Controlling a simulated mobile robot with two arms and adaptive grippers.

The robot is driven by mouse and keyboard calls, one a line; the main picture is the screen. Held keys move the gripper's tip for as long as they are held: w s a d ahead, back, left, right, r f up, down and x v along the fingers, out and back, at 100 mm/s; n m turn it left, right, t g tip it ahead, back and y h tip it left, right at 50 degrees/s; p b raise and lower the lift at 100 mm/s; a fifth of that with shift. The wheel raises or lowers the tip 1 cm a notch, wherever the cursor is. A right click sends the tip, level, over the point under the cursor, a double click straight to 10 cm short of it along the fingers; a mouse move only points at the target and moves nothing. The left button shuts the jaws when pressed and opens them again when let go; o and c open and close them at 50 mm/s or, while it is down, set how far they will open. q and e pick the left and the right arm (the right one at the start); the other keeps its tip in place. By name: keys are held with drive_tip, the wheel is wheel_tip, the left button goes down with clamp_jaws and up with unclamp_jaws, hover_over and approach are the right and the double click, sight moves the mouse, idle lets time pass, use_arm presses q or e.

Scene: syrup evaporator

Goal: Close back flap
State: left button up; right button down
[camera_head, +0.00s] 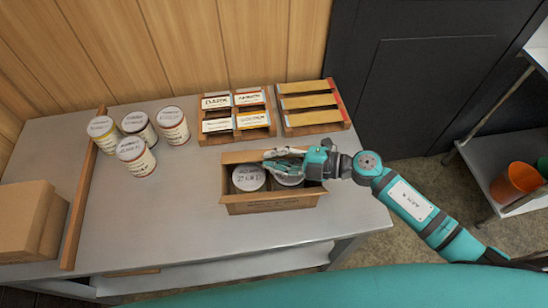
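An open cardboard box (269,206) stands near the front right of the grey table, with white-lidded cans inside. One can (248,178) shows clearly at the left; another (289,181) is partly hidden under my gripper. The box's back flap (240,157) shows as a narrow strip along the far edge, not folded down over the cans; its right part is hidden by my gripper. My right gripper (276,160) reaches in from the right, over the back part of the box. Its fingers are too small to tell open from shut. My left gripper is not in view.
Several labelled cans (136,156) stand at the back left of the table (180,215). Two wooden racks (235,127) of labels and strips sit behind the box. A wooden strip (84,200) and closed cartons (30,220) lie left. The table left of the box is clear.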

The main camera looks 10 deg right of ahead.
drive_tip(key=c, duration=1.5)
unclamp_jaws()
drive_tip(key=shift+d, duration=0.15)
drive_tip(key=v, duration=1.2)
drive_tip(key=shift+s+r, duration=0.1)
